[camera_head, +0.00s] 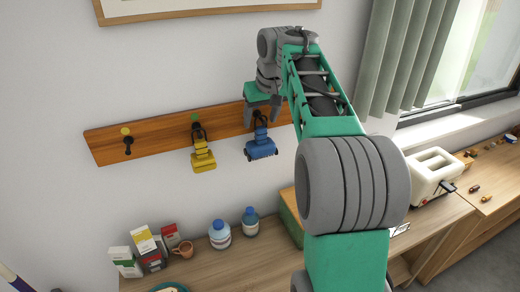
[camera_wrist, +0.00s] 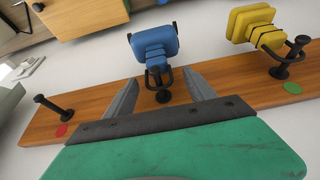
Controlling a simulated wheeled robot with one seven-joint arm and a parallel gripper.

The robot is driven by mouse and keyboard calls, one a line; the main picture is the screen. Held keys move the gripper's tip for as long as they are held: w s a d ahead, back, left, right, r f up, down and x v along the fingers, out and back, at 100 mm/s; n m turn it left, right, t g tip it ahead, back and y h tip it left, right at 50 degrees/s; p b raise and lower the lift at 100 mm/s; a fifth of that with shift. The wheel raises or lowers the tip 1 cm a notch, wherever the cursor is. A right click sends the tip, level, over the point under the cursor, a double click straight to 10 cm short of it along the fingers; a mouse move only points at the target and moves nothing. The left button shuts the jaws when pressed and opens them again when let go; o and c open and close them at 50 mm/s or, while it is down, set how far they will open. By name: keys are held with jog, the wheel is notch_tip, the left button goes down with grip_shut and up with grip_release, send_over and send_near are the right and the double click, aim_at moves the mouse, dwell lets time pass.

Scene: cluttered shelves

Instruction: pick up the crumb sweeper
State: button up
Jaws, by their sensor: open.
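Two small brush-like tools of similar shape hang from hooks on a wooden rack (camera_head: 104,146): a blue one (camera_head: 261,149) and, to its left, a yellow one (camera_head: 203,159). I cannot tell for sure which is the crumb sweeper. My gripper (camera_head: 262,110) is at the blue one's hook, above its body. In the wrist view, my open gripper (camera_wrist: 160,77) has one finger on each side of the blue tool's (camera_wrist: 154,43) narrow neck and hook, with gaps showing. The yellow tool (camera_wrist: 250,27) is off to the right there, outside the fingers.
An empty hook (camera_head: 127,145) with a yellow dot is at the rack's left end. In the wrist view, another empty hook (camera_wrist: 52,109) stands left of my fingers. Below are bottles (camera_head: 219,234), boxes and a cup on a counter; a toaster (camera_head: 434,177) stands at right.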

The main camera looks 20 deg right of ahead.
jog(key=shift+w+f, duration=0.1)
jog(key=shift+f, duration=0.1)
grip_shut()
dwell(0.6)
